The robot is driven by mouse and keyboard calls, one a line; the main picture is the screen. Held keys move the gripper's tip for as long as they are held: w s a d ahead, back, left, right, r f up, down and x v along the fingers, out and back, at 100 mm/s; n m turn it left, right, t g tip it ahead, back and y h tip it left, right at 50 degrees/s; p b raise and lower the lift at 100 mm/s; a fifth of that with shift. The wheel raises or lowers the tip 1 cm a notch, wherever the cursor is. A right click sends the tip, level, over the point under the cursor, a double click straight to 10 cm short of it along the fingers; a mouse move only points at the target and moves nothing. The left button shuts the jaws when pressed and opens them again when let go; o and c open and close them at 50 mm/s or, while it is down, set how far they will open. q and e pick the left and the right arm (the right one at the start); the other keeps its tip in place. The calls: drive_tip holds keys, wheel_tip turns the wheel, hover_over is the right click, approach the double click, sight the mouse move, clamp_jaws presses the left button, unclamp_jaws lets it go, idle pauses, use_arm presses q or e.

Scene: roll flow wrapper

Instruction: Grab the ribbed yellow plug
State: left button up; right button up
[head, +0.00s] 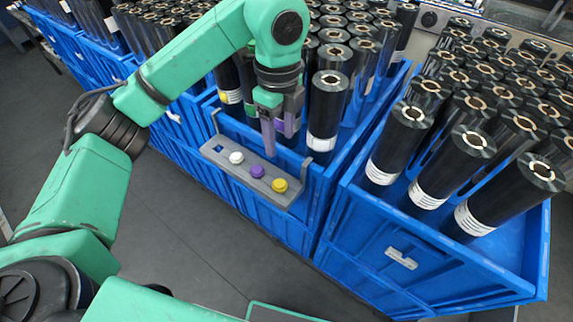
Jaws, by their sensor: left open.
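The yellow plug (280,185) stands at the right end of a grey holder (217,150) that hooks onto the front wall of a blue crate. Its ribbing is too small to make out. My left gripper (280,137) is open, pointing down above the holder, behind the plugs and a little up from the yellow one in the picture. My right gripper is not in view.
Black rolls (328,110) stand upright in the blue crate (325,185) just behind the gripper. Another blue crate (400,260) with tilted black rolls (448,165) is at the right. The grey floor (190,230) in front of the holder is clear.

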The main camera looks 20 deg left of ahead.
use_arm(q)
drive_tip(key=p, duration=0.1)
approach(279, 183)
drive_tip(key=shift+s+f, duration=0.2)
drive_tip(key=shift+s, duration=0.25)
drive_tip(key=shift+s+f, duration=0.2)
drive_tip(key=shift+s, duration=0.25)
drive_tip(key=f, duration=0.1)
drive_tip(key=w+f, duration=0.1)
drive_tip(key=shift+f+p, duration=0.35)
drive_tip(key=f, duration=0.1)
drive_tip(key=f+p, duration=0.1)
drive_tip(key=f, duration=0.1)
drive_tip(key=f+p, duration=0.1)
drive_tip(key=shift+w+f, duration=0.2)
drive_tip(key=shift+w, duration=0.05)
drive_tip(key=shift+f, duration=0.25)
drive_tip(key=shift+c, duration=0.4)
clamp_jaws()
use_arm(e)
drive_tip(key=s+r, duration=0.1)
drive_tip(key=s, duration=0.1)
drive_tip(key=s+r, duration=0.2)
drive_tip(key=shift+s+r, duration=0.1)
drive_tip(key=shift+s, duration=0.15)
